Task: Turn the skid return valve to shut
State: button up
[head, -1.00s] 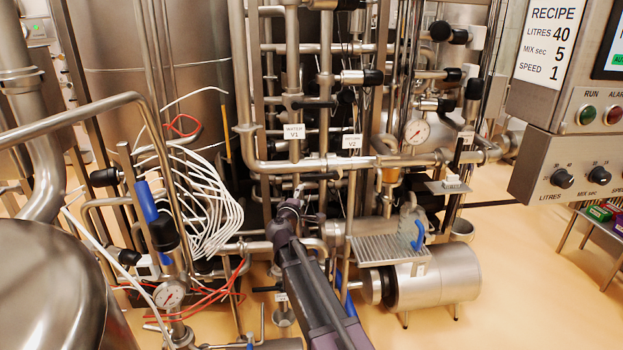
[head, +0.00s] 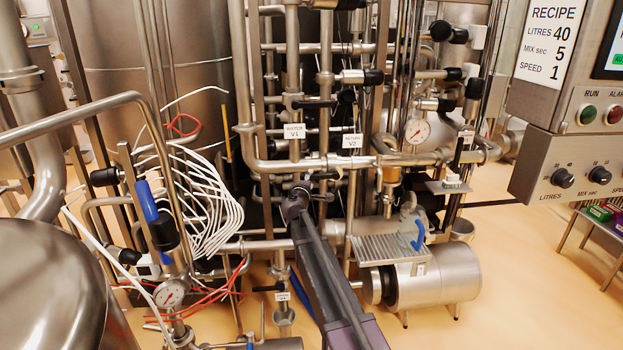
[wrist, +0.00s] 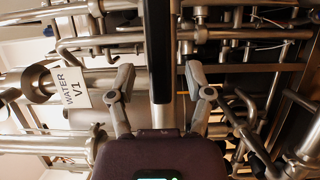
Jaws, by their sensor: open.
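My gripper (head: 298,188) is in front of the pipework, below the white WATER V1 tag (head: 294,131). In the wrist view its two fingers (wrist: 160,80) are apart. A long black bar (wrist: 159,50) runs between them, apparently a lever seen close up; I cannot tell if they touch it. A black lever (head: 322,176) shows just right of the gripper in the head view. Other black levers are above it (head: 313,104) and low on a tagged valve (head: 268,288). A second tag reads V2 (head: 352,141). I cannot read which valve is the skid return.
Steel pipes crowd around the gripper. A steel cylinder (head: 440,275) and a ribbed tray (head: 380,249) stand to the right. White cables (head: 215,205) hang to the left. A control panel (head: 575,150) is at the far right. The floor between cylinder and panel is clear.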

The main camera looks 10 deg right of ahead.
jog(key=shift+x, duration=1.1)
jog(key=shift+a, duration=0.1)
grip_shut()
